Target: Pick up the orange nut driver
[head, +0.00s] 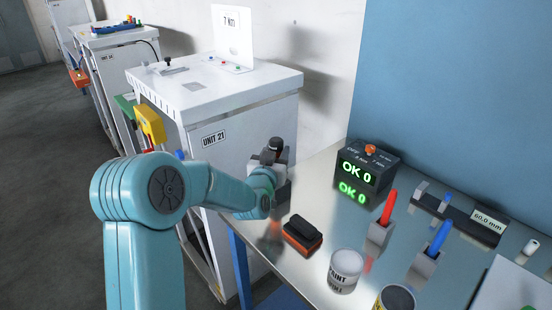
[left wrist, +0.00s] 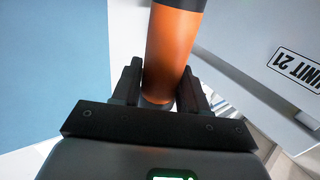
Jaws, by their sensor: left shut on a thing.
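The orange nut driver (left wrist: 172,42) shows large in the left wrist view as an orange cylinder with a dark band at its upper end. My left gripper (left wrist: 161,80) is shut on it, with one black finger on each side of the handle. In the head view my left gripper (head: 270,163) is over the far left end of the metal bench, in front of the white cabinet. My right gripper is in neither view.
On the bench (head: 318,208) are a black box reading OK 0 (head: 368,170), a red marker (head: 388,207), a blue marker (head: 438,238), a black-and-orange block (head: 302,234) and a paint can (head: 345,268). The UNIT 21 cabinet (head: 225,155) stands close behind my gripper.

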